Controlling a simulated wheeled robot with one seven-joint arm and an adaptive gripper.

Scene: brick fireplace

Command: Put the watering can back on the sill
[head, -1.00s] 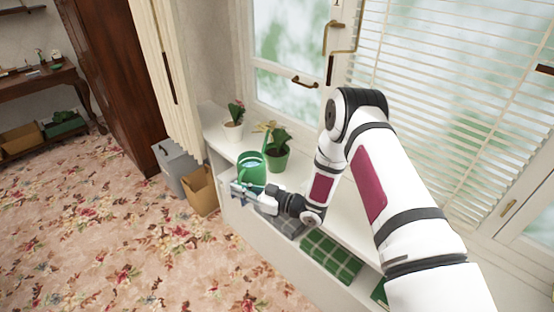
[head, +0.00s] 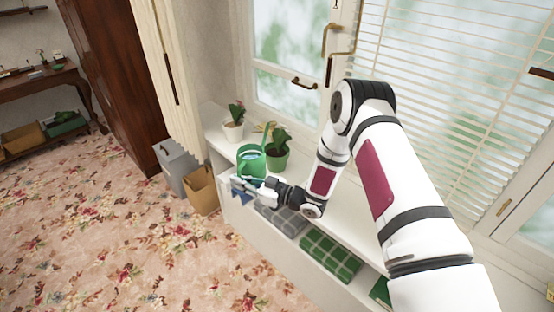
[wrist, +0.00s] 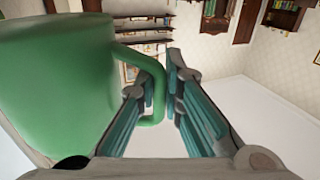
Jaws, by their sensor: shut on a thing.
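The green watering can (head: 251,163) is at the front part of the white sill (head: 335,205), upright, left of a potted plant. I cannot tell whether its base touches the sill. My gripper (head: 243,184) is at the near side of the can, shut on its handle. In the wrist view the can's green body (wrist: 55,85) fills the left side, and its looped handle (wrist: 158,90) passes between the fingers of my gripper (wrist: 158,78). The can's lower part is partly hidden by my gripper in the head view.
A flowering plant in a green pot (head: 276,158) stands close right of the can. A plant in a white pot (head: 233,131) stands behind it. Folded cloths (head: 330,258) lie in the shelf below. A cardboard box (head: 201,190) and grey bin (head: 173,165) stand on the floor.

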